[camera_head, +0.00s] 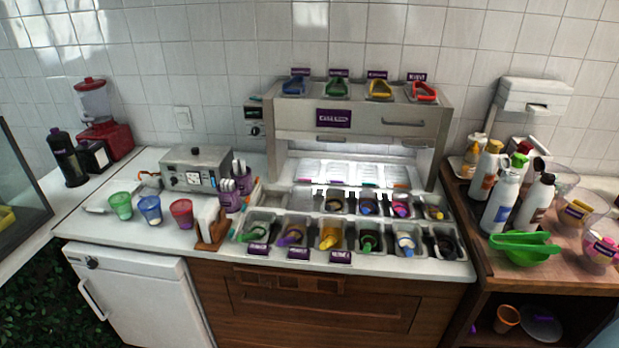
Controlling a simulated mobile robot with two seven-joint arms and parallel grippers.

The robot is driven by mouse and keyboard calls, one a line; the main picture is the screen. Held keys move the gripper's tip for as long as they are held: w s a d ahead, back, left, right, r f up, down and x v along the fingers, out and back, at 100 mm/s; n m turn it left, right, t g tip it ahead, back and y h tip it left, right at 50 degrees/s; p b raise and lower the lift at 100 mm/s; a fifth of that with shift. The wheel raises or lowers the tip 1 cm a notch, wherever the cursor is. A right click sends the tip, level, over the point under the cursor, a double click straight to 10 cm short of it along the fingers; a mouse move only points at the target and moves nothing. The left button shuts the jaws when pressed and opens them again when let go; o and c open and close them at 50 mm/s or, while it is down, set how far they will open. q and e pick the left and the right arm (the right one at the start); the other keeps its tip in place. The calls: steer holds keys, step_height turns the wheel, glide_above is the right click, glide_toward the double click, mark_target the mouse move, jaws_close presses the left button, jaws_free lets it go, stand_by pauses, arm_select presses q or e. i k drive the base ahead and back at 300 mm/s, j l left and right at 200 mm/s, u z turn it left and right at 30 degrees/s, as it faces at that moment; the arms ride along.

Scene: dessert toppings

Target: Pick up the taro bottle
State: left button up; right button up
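Several bottles stand together on the wooden counter at the right, and their labels are too small to read, so I cannot tell which is the taro bottle. One white bottle (500,206) has a blue label. Another white bottle (535,205) has a dark cap and a brownish label. Neither of my grippers is in view.
Green bowls (524,248) sit in front of the right bottles, with clear containers (575,213) beside them. A topping station (345,125) with trays of scoops fills the middle. Coloured cups (150,209) and a metal machine (199,168) stand on the left counter.

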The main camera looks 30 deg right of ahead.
mark_target(504, 195)
steer(key=k+l, duration=0.25)
steer(key=l, duration=0.3)
steer(key=k+l+z, duration=0.1)
steer(key=k+l, duration=0.15)
steer(key=l, duration=0.3)
steer(key=k+l, duration=0.2)
steer(key=l, duration=0.4)
steer(key=k+l, duration=0.25)
steer(key=l, duration=0.3)
steer(key=k+l+z, duration=0.1)
steer(key=l, duration=0.5)
steer(key=k+l, duration=0.35)
steer(key=l, duration=0.25)
steer(key=k+l, duration=0.2)
steer(key=l, duration=0.4)
steer(key=k+l+z, duration=0.1)
steer(key=l, duration=0.5)
steer(key=k, duration=0.1)
